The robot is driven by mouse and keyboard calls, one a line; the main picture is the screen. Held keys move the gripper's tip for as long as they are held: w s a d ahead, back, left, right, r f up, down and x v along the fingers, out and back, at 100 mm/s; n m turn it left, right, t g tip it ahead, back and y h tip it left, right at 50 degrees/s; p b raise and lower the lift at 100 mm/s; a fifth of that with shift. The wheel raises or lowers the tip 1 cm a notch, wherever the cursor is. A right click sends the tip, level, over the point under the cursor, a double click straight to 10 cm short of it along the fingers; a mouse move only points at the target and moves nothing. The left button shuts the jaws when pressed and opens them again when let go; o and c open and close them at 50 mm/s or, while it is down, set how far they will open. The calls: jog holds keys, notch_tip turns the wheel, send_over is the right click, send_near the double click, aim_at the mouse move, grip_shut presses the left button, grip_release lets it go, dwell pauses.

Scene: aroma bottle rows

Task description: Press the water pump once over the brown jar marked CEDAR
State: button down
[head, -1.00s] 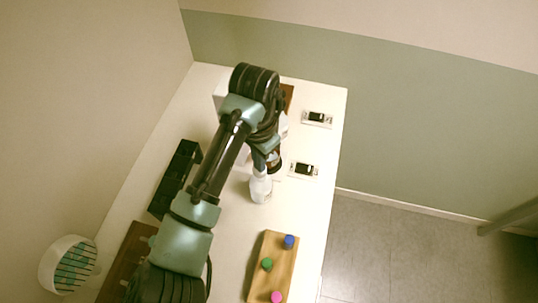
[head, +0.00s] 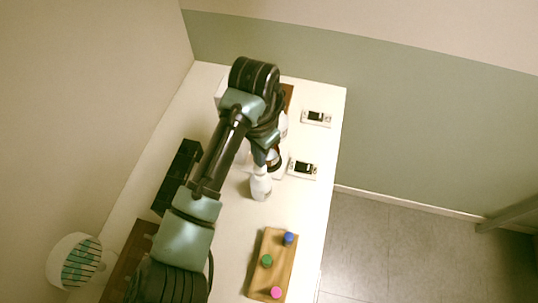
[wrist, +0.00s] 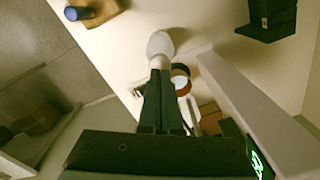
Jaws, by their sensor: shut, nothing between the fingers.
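My gripper (wrist: 160,75) is shut and empty, with its fingers together and their tips close to a white rounded bottle (wrist: 160,44). I cannot tell whether the tips touch it. That white bottle (head: 261,187) also stands below my wrist in the head view. A jar with a brown rim and pale inside (wrist: 180,80) is just right of the fingertips in the wrist view. The brown jar (head: 276,162) is partly hidden by my arm in the head view. No CEDAR marking is readable. I cannot tell for sure which thing is the water pump.
A pale upright panel (wrist: 250,110) stands close on the right in the wrist view. Two small devices with dark displays (head: 316,118) (head: 304,168) lie along the right edge. A wooden board (head: 278,266) holds coloured knobs. A black rack (head: 178,175) and a fan (head: 75,261) are at left.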

notch_tip(320, 180, up, 6)
jog(key=p, duration=0.5)
jog(key=shift+f, duration=0.15)
